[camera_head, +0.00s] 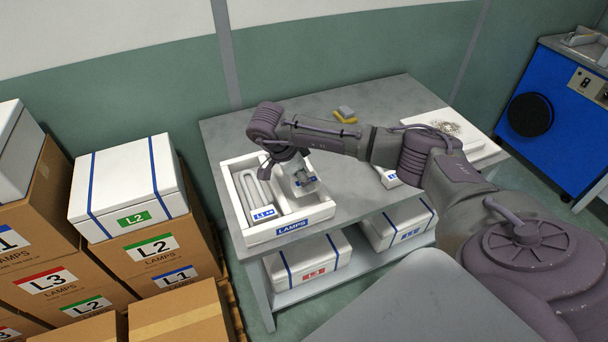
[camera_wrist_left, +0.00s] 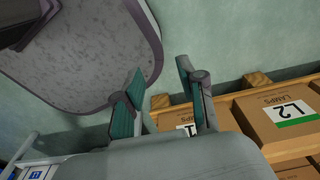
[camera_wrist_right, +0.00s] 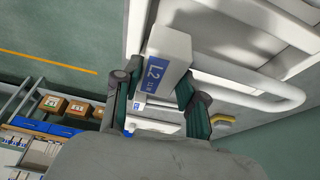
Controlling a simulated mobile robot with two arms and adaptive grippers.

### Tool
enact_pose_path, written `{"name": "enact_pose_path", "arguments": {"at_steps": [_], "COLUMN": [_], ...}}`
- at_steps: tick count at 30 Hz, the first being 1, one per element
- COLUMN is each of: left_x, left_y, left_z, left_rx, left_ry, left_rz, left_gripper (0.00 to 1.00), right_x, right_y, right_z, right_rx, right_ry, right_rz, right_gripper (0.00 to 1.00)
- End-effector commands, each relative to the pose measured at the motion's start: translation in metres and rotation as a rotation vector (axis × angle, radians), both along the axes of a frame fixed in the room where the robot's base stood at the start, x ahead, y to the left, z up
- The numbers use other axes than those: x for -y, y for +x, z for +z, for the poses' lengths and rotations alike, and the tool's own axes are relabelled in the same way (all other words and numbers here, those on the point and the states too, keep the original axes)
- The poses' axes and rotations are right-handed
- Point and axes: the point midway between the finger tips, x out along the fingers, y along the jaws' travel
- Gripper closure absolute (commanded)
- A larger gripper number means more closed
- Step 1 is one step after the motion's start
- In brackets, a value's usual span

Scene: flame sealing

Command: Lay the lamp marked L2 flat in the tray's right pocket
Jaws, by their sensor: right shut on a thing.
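The white tray (camera_head: 328,211), labelled LAMPS, sits at the left end of the grey table. A white lamp marked L1 (camera_head: 262,213) lies in its left pocket. My right gripper (camera_head: 301,178) is over the tray's right pocket, shut on the white base of the lamp marked L2 (camera_wrist_right: 168,48). Its blue L2 label faces the right wrist camera, and its pale tube (camera_wrist_right: 272,96) stretches to the right there. In the head view my gripper hides much of this lamp, so I cannot tell whether it touches the pocket floor. My left gripper (camera_wrist_left: 165,95) is open and empty, outside the head view.
A yellow-and-grey block (camera_head: 345,115) lies at the back of the grey table (camera_head: 225,130). A white foam tray (camera_head: 465,135) is at its right end. Stacked cartons (camera_head: 150,245) stand left, a blue machine (camera_head: 560,110) right.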

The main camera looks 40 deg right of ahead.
Motion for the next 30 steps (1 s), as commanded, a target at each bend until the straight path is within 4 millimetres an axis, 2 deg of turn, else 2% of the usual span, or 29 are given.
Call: {"name": "enact_pose_path", "arguments": {"at_steps": [1, 6, 15, 27, 28, 30], "left_x": [-0.004, -0.013, -0.012, -0.005, -0.005, -0.005], "left_y": [0.0, 0.0, 0.0, 0.0, 0.0, 0.0], "left_z": [-0.007, -0.019, -0.041, -0.043, -0.043, -0.043], "left_rx": [0.0, 0.0, 0.0, 0.0, 0.0, 0.0], "left_ry": [0.005, 0.015, 0.015, 0.007, 0.007, 0.006], "left_rz": [0.0, 0.004, 0.005, 0.005, 0.005, 0.004], "left_gripper": [0.6, 0.6, 0.6, 0.6, 0.6, 0.6], "right_x": [0.0, 0.0, 0.0, 0.0, 0.0, 0.0], "right_y": [0.0, 0.0, 0.0, 0.0, 0.0, 0.0], "right_z": [-0.009, -0.026, -0.053, -0.057, -0.057, -0.057], "right_rx": [-0.001, 0.0, 0.001, 0.002, 0.002, 0.002], "right_ry": [0.0, 0.0, 0.0, 0.0, 0.0, 0.0], "right_rz": [0.0, 0.0, -0.001, -0.001, -0.001, -0.001], "right_gripper": [1.0, 1.0, 1.0, 1.0, 0.57, 0.46]}}
